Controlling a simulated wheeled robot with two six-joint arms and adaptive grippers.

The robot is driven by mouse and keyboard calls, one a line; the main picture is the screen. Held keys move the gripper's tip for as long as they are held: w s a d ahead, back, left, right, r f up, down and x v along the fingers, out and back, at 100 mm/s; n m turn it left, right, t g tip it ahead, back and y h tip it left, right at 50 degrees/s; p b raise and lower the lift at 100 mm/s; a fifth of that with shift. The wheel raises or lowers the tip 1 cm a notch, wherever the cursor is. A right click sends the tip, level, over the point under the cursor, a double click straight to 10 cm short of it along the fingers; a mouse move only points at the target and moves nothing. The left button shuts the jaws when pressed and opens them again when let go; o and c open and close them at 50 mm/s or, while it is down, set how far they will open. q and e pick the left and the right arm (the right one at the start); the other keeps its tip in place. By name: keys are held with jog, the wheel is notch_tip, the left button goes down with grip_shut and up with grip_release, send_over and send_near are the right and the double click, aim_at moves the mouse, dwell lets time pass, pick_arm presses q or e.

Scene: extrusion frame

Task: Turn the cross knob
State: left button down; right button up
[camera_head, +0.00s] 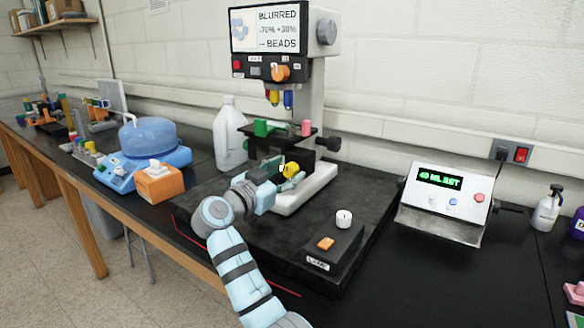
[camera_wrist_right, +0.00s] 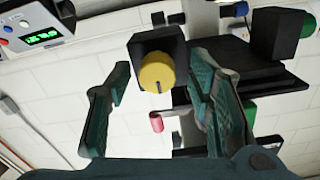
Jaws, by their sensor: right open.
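No label marking a cross knob is readable. A round yellow knob (camera_head: 290,169) with a dark line on its face sits on a black block of the instrument's stage. In the right wrist view the yellow knob (camera_wrist_right: 157,72) shows between and beyond the teal fingers, with its black mount behind it. My right gripper (camera_head: 277,175) is open at the front of the stage; its open fingers (camera_wrist_right: 160,82) have clear gaps on both sides of the knob and hold nothing. Whether the fingertips reach alongside the knob is hard to tell. My left gripper is not in view.
The instrument's black base (camera_head: 240,245) carries a lamp box (camera_head: 332,248) at its front right. A black side knob (camera_head: 328,143), green block (camera_head: 262,128) and pink cylinder (camera_head: 306,128) are close to the stage. A display box (camera_head: 443,205) stands at the right.

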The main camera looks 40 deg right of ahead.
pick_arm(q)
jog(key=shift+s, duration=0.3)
pick_arm(e)
jog(key=shift+s+r, duration=0.15)
jog(key=shift+s, duration=0.05)
jog(key=shift+c, duration=0.4)
grip_shut()
